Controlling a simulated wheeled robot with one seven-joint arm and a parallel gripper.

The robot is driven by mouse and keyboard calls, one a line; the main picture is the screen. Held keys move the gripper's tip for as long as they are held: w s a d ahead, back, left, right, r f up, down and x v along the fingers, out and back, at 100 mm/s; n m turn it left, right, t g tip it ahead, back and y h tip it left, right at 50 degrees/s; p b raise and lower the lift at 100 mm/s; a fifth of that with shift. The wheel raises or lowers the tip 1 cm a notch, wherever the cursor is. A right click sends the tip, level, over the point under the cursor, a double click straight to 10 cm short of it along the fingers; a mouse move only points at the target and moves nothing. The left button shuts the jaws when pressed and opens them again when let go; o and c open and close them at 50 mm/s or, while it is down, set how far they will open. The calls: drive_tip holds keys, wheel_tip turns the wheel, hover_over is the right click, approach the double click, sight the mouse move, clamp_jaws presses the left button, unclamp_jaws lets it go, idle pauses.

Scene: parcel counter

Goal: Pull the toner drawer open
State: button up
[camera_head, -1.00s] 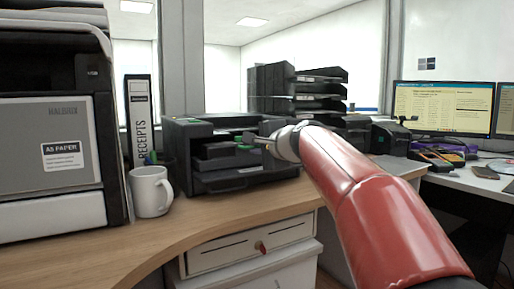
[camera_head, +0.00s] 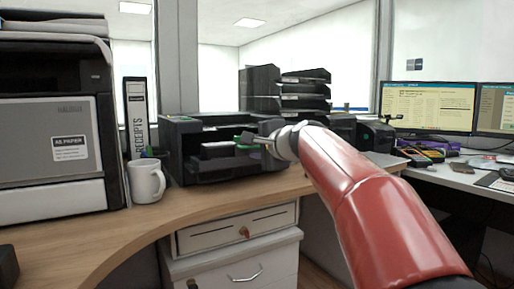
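The black printer (camera_head: 182,157) stands on the wooden counter with its front open. Inside its dark opening is a grey-topped part (camera_head: 217,149), which appears to be the toner drawer; how far out it stands is hard to tell. A small green piece (camera_head: 245,138) shows at the opening's right side. My gripper (camera_head: 258,140) reaches in from the right on the red arm, its tip at or beside the green piece. The fingers are small and partly hidden by the wrist, so I cannot tell whether they are open or touching.
A white mug (camera_head: 147,181) and a receipts binder (camera_head: 137,118) stand left of the printer, beside a large grey machine (camera_head: 45,140). Stacked black trays (camera_head: 305,90) stand behind. The counter (camera_head: 200,210) is clear in front; a white drawer cabinet (camera_head: 235,228) is below.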

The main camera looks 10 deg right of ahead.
drive_tip(key=v, duration=0.7)
drive_tip(key=shift+s, duration=0.4)
drive_tip(key=shift+d, duration=0.15)
drive_tip(key=s+f+n+g+h+p, duration=0.2)
drive_tip(key=s+f+n+g+p, duration=0.2)
drive_tip(key=s+f+n, duration=0.3)
drive_tip(key=s+a+f+n+g+h+p, duration=0.1)
drive_tip(key=s+f+n+g+p, duration=0.4)
drive_tip(key=s+f, duration=1)
drive_tip(key=s+n+h+p, duration=0.1)
drive_tip(key=s+n+p, duration=0.1)
drive_tip(key=s, duration=0.6)
drive_tip(key=shift+a+h, duration=0.15)
drive_tip(key=shift+h, duration=0.25)
